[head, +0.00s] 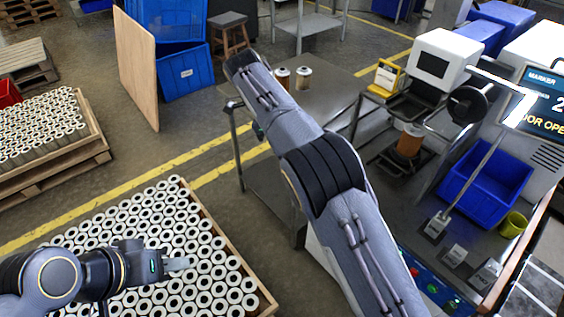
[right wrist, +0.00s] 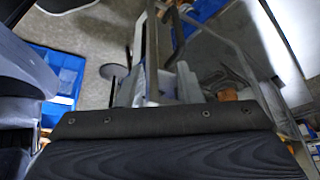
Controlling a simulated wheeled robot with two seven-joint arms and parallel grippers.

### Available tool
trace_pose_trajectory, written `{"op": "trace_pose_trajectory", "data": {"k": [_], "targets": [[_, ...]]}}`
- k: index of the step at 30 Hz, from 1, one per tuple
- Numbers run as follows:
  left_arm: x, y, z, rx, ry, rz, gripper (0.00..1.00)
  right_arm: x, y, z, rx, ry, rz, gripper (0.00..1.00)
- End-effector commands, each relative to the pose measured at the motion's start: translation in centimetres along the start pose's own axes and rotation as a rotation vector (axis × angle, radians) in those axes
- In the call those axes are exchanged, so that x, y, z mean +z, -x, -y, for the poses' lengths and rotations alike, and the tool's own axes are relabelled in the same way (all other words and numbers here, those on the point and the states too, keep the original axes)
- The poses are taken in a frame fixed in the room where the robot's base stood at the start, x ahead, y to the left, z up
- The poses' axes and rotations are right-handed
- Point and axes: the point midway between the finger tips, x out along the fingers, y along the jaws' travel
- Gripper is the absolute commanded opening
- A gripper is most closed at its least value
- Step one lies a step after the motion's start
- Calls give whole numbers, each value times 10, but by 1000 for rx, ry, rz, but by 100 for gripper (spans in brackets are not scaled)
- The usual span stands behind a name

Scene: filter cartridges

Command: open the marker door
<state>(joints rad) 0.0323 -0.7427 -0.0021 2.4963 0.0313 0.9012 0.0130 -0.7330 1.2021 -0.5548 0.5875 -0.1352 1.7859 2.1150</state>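The marker is the machine at the right of the head view, with a white head box (head: 440,62) and a screen (head: 548,100) reading "MARKER" and, cut off by the edge, "DOOR OPE". A thin grey metal frame, perhaps the door, stands around its bay; I cannot tell its exact position. A brown cartridge (head: 409,143) is below the head box and also shows in the right wrist view (right wrist: 228,95). My left gripper (head: 178,264) is above the crate of cartridges; its finger gap is not clear. My right arm crosses the middle; its gripper is not visible.
A crate of white cartridges (head: 262,296) lies at lower left, another pallet load (head: 95,155) beyond it. A metal table (head: 325,100) with two small cartridges is behind my right arm. A blue bin (head: 487,187) and yellow cup (head: 512,224) stand on the right bench.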

Motion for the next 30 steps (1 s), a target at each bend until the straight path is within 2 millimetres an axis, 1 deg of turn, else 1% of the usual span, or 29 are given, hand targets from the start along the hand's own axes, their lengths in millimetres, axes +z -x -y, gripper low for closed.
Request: {"op": "trace_pose_trajectory", "data": {"k": [1, 6, 9, 12, 17, 25, 28, 30], "targets": [[6, -11, 5, 0, 0, 0, 36, -1, -2, -12, 0, 3, 2, 32], [12, -24, 11, 0, 0, 0, 36, -12, 12, -47, 0, 3, 1, 32], [14, -28, 13, 0, 0, 0, 36, -18, 18, -63, 0, 3, 0, 32], [16, -31, 14, 0, 0, 0, 36, -22, 24, -74, 0, 2, 0, 32], [16, -32, 15, 0, 0, 0, 36, -25, 27, -82, 2, 0, -2, 32], [16, -32, 15, 0, 0, 0, 36, -26, 28, -83, 2, 0, -2, 32], [16, -32, 15, 0, 0, 0, 36, -29, 26, -82, 9, 6, 8, 19], [17, -33, 15, 0, 0, 0, 36, -38, 20, -80, 31, 27, 38, 10]]}}
